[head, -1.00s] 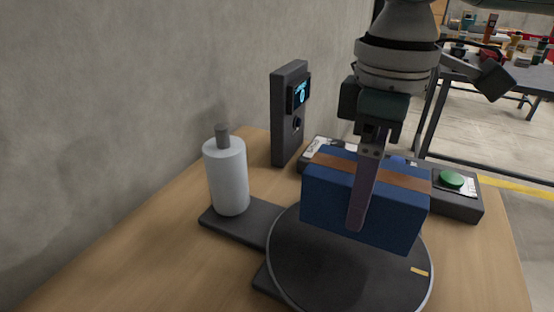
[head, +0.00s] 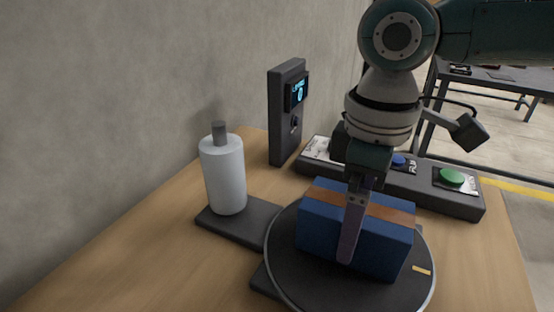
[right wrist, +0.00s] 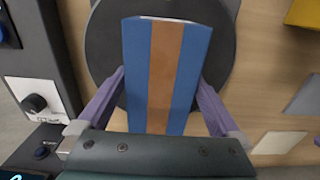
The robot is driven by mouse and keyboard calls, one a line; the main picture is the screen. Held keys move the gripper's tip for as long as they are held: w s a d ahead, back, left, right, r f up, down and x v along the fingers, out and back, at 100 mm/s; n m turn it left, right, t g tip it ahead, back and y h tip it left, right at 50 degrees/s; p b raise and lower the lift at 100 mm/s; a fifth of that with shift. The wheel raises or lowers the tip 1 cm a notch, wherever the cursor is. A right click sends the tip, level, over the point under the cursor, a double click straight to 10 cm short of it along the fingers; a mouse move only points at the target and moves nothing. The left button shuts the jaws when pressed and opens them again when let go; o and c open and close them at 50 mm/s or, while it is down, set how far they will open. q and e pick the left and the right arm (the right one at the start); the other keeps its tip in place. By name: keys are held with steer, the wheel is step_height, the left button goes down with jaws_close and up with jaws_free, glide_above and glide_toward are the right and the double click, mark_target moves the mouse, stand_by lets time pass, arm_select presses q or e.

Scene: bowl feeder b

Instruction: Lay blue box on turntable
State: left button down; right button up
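The blue box (head: 325,238) with a brown stripe is over the round dark turntable (head: 283,262) in the head view. The box looks upright and low on the disc; whether its underside touches the disc is hard to tell. My right gripper (head: 350,225) has its fingers along the two long sides of the box. In the right wrist view the blue box (right wrist: 190,60) lies between the fingers of my right gripper (right wrist: 163,100), with the turntable (right wrist: 105,50) behind it. My left gripper is not in view.
A grey-white bottle (head: 225,175) stands on a dark plate left of the turntable. A dark post with a lit display (head: 288,112) stands behind. A control panel with a green button (head: 452,177) and a blue button lies behind the turntable. A wall runs along the left.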

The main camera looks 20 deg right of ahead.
arm_select(q)
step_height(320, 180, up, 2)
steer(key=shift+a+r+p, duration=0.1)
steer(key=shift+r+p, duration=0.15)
steer(key=shift+p, duration=1)
arm_select(e)
step_height(320, 180, up, 12)
steer(key=shift+r, duration=0.15)
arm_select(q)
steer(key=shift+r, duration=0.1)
arm_select(e)
steer(key=shift+a, duration=0.1)
